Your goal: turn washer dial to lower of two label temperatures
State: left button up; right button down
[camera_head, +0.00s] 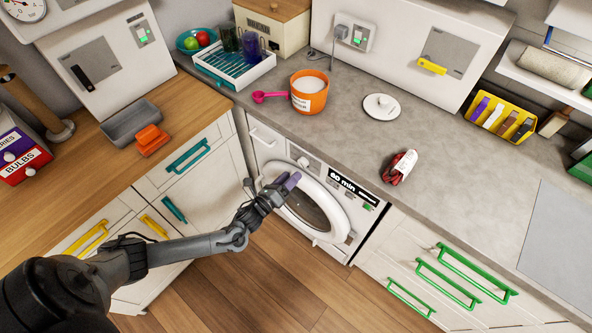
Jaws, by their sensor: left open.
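The white washer (258,152) stands under the grey counter, with its round door (333,236) shut. A small round dial (303,162) sits on its upper front panel, left of a black display (343,181) reading "60 min". The dial's setting is too small to read. My right gripper is out of view.
Green-handled drawers (420,275) adjoin the washer at right. A wooden counter (65,170) stands at left. The wooden floor in front is clear.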

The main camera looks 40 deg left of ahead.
pick_arm(q)
jog(key=shift+s, duration=2.65)
